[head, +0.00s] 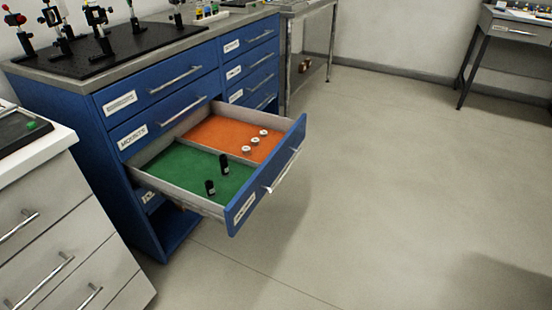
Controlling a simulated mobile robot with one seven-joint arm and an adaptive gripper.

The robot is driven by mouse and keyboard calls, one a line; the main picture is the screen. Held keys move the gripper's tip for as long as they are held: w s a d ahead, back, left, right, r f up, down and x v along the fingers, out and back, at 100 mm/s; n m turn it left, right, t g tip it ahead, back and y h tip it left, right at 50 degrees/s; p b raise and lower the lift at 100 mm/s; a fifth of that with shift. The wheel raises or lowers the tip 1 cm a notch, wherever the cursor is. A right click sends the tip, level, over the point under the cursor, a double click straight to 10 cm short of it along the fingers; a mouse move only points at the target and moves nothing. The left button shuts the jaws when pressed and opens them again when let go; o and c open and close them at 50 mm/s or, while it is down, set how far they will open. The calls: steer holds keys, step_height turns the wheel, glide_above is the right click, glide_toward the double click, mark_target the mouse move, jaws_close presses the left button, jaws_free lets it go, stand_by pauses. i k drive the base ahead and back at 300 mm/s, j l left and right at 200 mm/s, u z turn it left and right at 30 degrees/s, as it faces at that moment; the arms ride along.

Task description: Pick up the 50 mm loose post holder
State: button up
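Two black upright post holders stand on the green section of an open drawer (183,198). The nearer post holder (210,187) looks shorter. The farther post holder (224,164) looks taller and stands close to the divider. Each seems to carry a small pale label that is too small to read, so I cannot confirm which one is 50 mm. My gripper is not in view.
Three pale round pieces (255,140) sit on the drawer's orange section. The drawer juts from a blue cabinet (160,95), whose top holds a black optics board (125,50). A white drawer unit (60,225) stands at left. The floor (400,180) at right is clear.

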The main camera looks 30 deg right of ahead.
mark_target(212, 193)
steer(key=i+l+u, duration=0.1)
steer(key=u, duration=0.3)
steer(key=l+u, duration=0.4)
steer(key=i+l+u, duration=0.1)
steer(key=u, duration=0.35)
steer(key=l+u, duration=0.2)
steer(key=l, duration=0.45)
steer(key=k+l+u, duration=0.2)
steer(key=l, duration=1.2)
steer(key=k+l+u, duration=0.1)
steer(key=l, duration=0.6)
steer(key=k+l, duration=0.15)
steer(key=l, duration=0.6)
